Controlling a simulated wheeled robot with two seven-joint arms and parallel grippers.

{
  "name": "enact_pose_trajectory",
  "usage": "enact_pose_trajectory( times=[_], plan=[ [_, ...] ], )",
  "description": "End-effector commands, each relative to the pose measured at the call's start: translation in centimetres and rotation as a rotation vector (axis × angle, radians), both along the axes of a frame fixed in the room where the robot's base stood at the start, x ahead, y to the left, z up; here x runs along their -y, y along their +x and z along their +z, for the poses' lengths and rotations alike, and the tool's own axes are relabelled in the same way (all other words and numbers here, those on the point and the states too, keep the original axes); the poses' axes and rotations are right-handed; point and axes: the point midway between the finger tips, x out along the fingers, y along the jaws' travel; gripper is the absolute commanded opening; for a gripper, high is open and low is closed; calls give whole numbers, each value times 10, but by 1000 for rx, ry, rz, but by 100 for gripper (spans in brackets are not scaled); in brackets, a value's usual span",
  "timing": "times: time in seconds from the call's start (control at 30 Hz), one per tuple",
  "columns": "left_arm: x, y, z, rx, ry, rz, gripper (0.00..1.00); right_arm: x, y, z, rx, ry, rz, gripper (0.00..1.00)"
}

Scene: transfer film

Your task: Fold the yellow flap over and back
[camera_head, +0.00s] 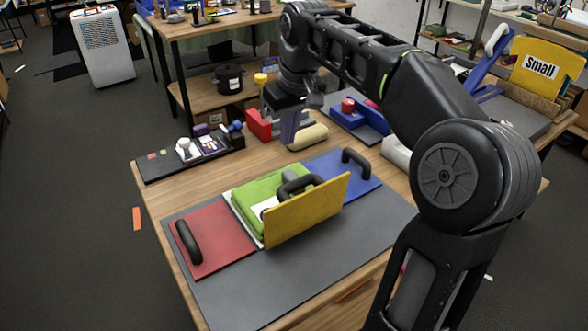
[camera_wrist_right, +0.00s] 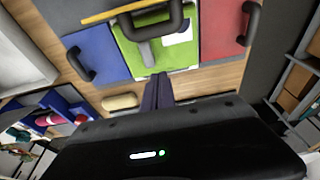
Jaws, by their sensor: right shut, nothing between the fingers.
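The yellow flap (camera_head: 312,208) stands up on edge, tilted, along the near side of the green panel (camera_head: 258,188). A black handle (camera_head: 292,186) shows behind its top edge. In the right wrist view the flap is a thin yellow strip (camera_wrist_right: 128,9) near the top, with the black handle (camera_wrist_right: 150,30) in front of it over the green panel. My right gripper (camera_head: 288,143) is shut and empty, beyond the green panel and apart from the flap. Its closed purple fingers also show in the right wrist view (camera_wrist_right: 159,80). My left gripper is not in view.
A red panel (camera_head: 218,236) and a blue panel (camera_head: 332,162), each with a black handle, flank the green one on a grey mat (camera_head: 335,270). A cream roll (camera_head: 308,137), a red block (camera_head: 258,125) and a black tray (camera_head: 160,168) lie behind. The mat's front is clear.

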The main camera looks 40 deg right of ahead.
Motion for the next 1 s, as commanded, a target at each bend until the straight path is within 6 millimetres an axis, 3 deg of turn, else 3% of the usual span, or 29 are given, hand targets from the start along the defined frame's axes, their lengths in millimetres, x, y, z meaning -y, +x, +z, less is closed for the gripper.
enact_pose_trajectory(
  times=[0.27, 0.6, 0.8, 1.0],
  plan=[
    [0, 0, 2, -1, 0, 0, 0, 1, 6, -30, -5, 2, 0, 0],
    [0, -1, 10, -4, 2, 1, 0, 2, 22, -96, -6, 3, -1, 0],
    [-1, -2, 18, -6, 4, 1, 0, 0, -7, -89, 1, -1, -2, 0],
    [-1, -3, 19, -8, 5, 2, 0, -2, -17, -90, -1, 0, 0, 0]
  ],
)
